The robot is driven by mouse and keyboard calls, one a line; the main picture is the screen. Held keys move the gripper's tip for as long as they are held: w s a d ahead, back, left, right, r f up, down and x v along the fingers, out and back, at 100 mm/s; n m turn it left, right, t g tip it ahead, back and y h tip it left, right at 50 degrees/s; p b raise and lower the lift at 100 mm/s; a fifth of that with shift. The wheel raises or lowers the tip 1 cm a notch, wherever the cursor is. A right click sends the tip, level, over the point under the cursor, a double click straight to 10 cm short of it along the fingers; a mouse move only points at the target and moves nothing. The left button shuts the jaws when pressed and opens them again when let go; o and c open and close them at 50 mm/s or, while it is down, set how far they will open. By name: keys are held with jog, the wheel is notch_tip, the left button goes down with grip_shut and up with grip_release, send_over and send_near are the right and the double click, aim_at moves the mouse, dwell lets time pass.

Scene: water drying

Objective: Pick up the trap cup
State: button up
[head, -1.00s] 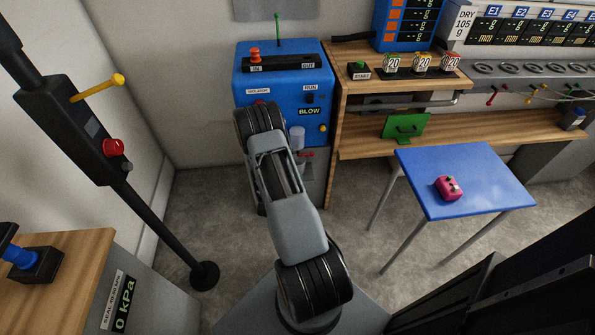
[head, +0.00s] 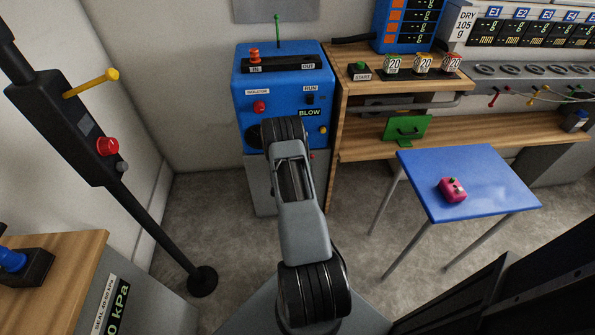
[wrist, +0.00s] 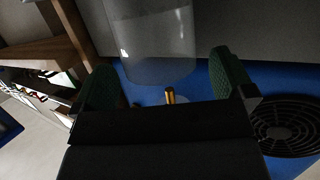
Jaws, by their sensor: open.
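The trap cup (wrist: 155,35) is a clear, translucent cup in the wrist view, at the top middle. It lies ahead of and between the two dark green finger pads of my gripper (wrist: 164,78). The gripper is open, with a pad on either side of the cup's lower edge; I cannot tell whether either touches it. In the head view my arm hides the cup and the gripper in front of the blue blower machine (head: 280,85).
In the wrist view a yellow-tipped knob (wrist: 170,95) and a round black grille (wrist: 285,125) are on the blue machine face. A wooden bench (head: 350,130) stands right of the machine. A black post (head: 160,230) stands left.

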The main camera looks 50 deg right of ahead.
jog(key=shift+x, duration=0.75)
jog(key=c, duration=1)
